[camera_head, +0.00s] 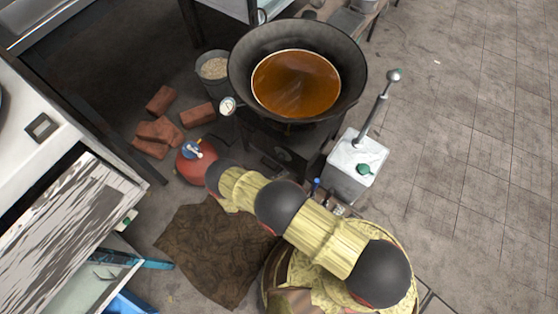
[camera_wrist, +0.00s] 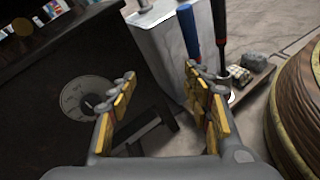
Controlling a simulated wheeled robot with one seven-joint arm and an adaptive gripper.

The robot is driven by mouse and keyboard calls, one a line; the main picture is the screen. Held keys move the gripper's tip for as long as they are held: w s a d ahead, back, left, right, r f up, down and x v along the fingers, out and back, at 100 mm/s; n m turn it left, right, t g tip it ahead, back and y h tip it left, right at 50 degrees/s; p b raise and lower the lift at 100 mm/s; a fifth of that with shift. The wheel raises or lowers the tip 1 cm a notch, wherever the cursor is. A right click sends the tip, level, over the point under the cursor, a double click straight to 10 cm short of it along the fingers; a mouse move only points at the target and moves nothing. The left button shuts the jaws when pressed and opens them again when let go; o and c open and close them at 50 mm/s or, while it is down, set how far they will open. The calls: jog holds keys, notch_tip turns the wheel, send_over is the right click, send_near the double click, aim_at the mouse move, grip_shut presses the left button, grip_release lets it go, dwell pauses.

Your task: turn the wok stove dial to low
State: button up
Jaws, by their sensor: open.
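A wide dark wok (camera_head: 238,72) holding orange-brown liquid (camera_head: 297,83) sits on a dark box-shaped stove (camera_head: 262,140). In the wrist view the stove's dark front (camera_wrist: 45,60) carries a round grey dial (camera_wrist: 85,97) with marks around a dark centre knob. The dial is to the left of my gripper (camera_wrist: 160,75), close to the left finger. My gripper is open, with nothing between its yellow-padded fingers. Its fingers are apart from the knob as far as I can see. In the head view the fingers cannot be made out. The dial's exact setting is too small to read.
A metal box with a lever (camera_head: 352,165) stands right of the stove. A red gas cylinder (camera_head: 190,170), bricks (camera_head: 160,130) and a bucket (camera_head: 213,68) are on the left. A small round gauge (camera_head: 228,106) is at the wok's left rim. Open floor lies right.

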notch_tip(320, 180, down, 5)
jog(key=w+n+t+y, duration=0.1)
jog(key=w+n+t, duration=0.1)
jog(key=t, duration=0.1)
jog(key=t+y, duration=0.2)
jog(key=t, duration=0.3)
send_near(280, 158)
jog(key=w+d, duration=0.1)
jog(key=shift+b+x, duration=0.7)
jog(key=shift+x, duration=2.95)
jog(key=c, duration=0.3)
jog(key=c, duration=0.8)
jog(key=shift+c, duration=0.3)
